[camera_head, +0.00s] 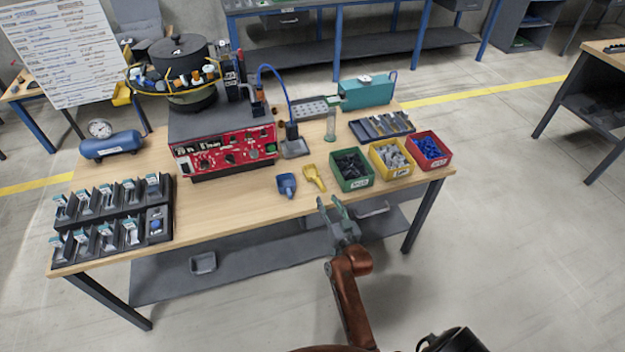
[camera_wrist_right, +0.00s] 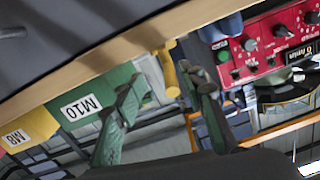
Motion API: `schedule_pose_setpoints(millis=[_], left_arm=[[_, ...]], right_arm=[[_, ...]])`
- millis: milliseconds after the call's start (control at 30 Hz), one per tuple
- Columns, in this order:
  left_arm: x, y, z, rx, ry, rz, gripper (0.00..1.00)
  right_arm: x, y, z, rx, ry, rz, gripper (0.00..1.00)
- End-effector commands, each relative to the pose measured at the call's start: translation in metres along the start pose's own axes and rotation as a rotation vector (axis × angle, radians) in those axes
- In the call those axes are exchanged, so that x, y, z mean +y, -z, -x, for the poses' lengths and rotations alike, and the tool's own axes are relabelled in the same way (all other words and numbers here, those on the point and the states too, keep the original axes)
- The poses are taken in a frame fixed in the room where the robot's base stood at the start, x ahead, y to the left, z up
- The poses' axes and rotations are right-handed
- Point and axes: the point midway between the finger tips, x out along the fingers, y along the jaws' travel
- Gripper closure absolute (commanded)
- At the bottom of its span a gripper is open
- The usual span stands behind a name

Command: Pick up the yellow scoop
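The yellow scoop (camera_head: 314,178) lies on the wooden table near its front edge, between the blue scoop (camera_head: 287,185) and the green bin. My right gripper (camera_head: 329,203) is open and empty, just in front of the table edge and apart from the scoop. In the right wrist view the yellow scoop (camera_wrist_right: 170,72) shows beyond and between the two spread green fingers (camera_wrist_right: 164,80), partly hidden by one of them. The blue scoop also shows at the top of that view (camera_wrist_right: 220,27). My left gripper is not in view.
A green bin (camera_head: 344,185), a yellow bin (camera_head: 378,172) and a red bin (camera_head: 418,163) stand right of the scoop. The red control box (camera_head: 225,152) with the bowl feeder is behind left. A grey stand (camera_head: 295,149) is behind the scoops. The table front between the black racks and blue scoop is clear.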

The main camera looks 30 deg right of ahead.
Motion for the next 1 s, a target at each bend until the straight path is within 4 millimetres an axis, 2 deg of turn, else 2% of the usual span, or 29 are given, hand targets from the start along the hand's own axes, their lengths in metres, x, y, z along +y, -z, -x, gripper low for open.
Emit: schedule_pose_setpoints(millis=[133, 400, 567, 800, 1000], left_arm=[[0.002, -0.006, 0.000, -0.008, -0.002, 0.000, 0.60], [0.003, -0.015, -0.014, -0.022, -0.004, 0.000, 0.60], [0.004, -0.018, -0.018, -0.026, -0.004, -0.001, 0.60], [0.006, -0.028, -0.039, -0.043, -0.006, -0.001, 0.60], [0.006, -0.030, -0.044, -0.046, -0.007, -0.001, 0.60]], right_arm=[[-0.004, 0.011, -0.012, 0.054, -0.007, -0.022, 0.65], [-0.003, 0.011, -0.036, 0.061, -0.011, -0.025, 0.65], [-0.004, 0.014, -0.044, 0.062, -0.011, -0.025, 0.65], [-0.007, 0.016, -0.077, 0.059, -0.011, -0.023, 0.65], [-0.007, 0.020, -0.088, 0.058, -0.012, -0.024, 0.65]])
